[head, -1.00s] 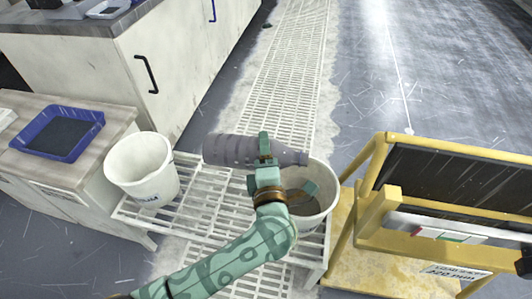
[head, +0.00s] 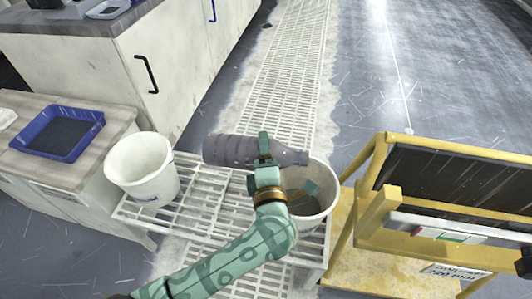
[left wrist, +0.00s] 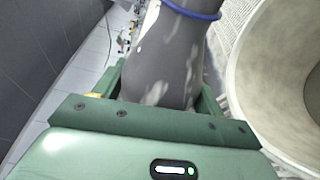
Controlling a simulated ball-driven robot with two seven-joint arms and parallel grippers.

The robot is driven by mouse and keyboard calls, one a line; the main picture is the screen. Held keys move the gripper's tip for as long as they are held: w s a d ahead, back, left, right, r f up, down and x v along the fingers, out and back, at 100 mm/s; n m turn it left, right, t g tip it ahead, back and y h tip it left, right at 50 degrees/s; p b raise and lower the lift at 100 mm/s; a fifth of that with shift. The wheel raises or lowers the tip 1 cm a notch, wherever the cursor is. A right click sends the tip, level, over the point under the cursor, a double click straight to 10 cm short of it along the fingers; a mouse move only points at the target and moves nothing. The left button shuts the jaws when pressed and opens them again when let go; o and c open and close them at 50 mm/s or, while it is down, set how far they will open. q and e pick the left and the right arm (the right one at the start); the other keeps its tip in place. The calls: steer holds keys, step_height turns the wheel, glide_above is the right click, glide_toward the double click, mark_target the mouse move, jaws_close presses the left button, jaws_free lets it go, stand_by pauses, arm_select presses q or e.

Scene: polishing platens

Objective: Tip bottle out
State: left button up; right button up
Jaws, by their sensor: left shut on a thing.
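A grey bottle (head: 234,151) lies nearly level in the head view, its narrow neck pointing right over a white bucket (head: 325,190). My left gripper (head: 265,150) is shut around the bottle near its shoulder, above the bucket's left rim. The bucket holds something dark and a small teal piece (head: 311,188). In the left wrist view the bottle (left wrist: 160,65) sits between the fingers, with a blue ring on it, and the bucket's pale rim (left wrist: 240,75) is close on the right. I cannot see any liquid leaving the bottle. My right gripper is not in view.
A second white bucket (head: 142,168) stands left on the white slatted rack (head: 190,205). A blue tray (head: 58,135) lies on the left bench. A yellow frame (head: 375,215) with dark panels stands close on the right. The grated floor strip behind is clear.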

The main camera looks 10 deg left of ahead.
arm_select(q)
step_height(320, 180, up, 5)
steer(key=n+p, duration=0.1)
steer(key=n, duration=0.2)
steer(key=n+g+h+p, duration=0.1)
steer(key=n+p, duration=0.1)
steer(key=shift+f+n+h, duration=0.15)
steer(key=shift+n+h, duration=0.15)
steer(key=shift+n, duration=0.1)
step_height(320, 180, up, 2)
steer(key=n+h, duration=0.1)
steer(key=n, duration=0.1)
steer(key=n+g+h+p, duration=0.1)
steer(key=n, duration=0.1)
steer(key=shift+n, duration=0.3)
steer(key=r+n+h, duration=0.1)
steer(key=n, duration=0.2)
steer(key=shift+r+h, duration=0.2)
steer(key=shift+h, duration=0.1)
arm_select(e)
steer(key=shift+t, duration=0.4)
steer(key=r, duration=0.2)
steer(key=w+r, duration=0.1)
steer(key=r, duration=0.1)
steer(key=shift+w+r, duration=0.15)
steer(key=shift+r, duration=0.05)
